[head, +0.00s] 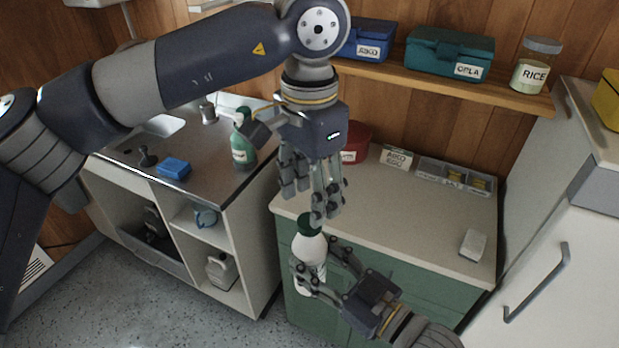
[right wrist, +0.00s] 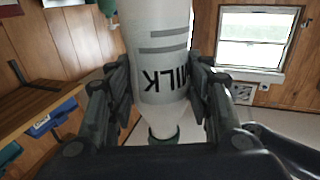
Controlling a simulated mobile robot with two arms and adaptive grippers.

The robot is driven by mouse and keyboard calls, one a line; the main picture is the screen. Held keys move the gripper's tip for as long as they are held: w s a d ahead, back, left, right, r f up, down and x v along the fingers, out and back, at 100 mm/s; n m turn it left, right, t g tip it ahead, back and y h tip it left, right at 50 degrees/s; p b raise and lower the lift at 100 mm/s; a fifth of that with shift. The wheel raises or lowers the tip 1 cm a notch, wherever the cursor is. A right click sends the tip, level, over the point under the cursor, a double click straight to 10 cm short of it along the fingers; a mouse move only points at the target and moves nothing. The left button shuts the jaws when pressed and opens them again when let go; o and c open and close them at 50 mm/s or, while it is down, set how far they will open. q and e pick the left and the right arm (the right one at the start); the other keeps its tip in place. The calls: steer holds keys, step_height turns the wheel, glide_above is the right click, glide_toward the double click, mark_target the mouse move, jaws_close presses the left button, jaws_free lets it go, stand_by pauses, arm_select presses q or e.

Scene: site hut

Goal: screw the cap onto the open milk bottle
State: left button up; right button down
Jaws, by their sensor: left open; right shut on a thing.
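The white milk bottle (head: 311,250) is held upright in front of the green cabinet's counter edge. It also fills the middle of the right wrist view (right wrist: 158,60), with its "MILK" lettering upside down. My right gripper (head: 318,264) is shut around the bottle's body, a finger on each side. The green cap (head: 309,224) sits at the bottle's mouth; it also shows at the neck's end in the right wrist view (right wrist: 164,137). I cannot tell how tight it is. My left gripper (head: 310,204) is open, pointing down just above the cap, its fingertips close to it.
The counter (head: 410,225) is mostly clear, with a small white block (head: 472,244), a divided tray (head: 450,177) and a red container (head: 355,148) on it. A green bottle (head: 243,150) and a blue sponge (head: 173,168) stand by the sink. A white fridge (head: 560,270) is at right.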

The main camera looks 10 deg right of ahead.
arm_select(q)
steer(key=n, duration=0.3)
steer(key=shift+r, duration=0.1)
steer(key=n, duration=0.5)
steer(key=shift+s+r, duration=0.1)
steer(key=n, duration=0.7)
steer(key=shift+d+r, duration=0.1)
steer(key=shift+r, duration=0.05)
steer(key=n, duration=0.5)
steer(key=shift+s+r, duration=0.1)
steer(key=n, duration=0.3)
steer(key=shift+r, duration=0.1)
steer(key=n, duration=0.7)
steer(key=shift+r, duration=0.15)
steer(key=n, duration=0.5)
steer(key=shift+r, duration=0.15)
steer(key=n, duration=0.3)
steer(key=shift+r+n, duration=0.1)
steer(key=shift+n, duration=0.2)
steer(key=n, duration=0.7)
steer(key=shift+r, duration=0.15)
steer(key=n, duration=0.6)
steer(key=shift+r+n, duration=0.25)
steer(key=shift+n, duration=0.05)
steer(key=n, duration=0.7)
steer(key=shift+w+r, duration=0.2)
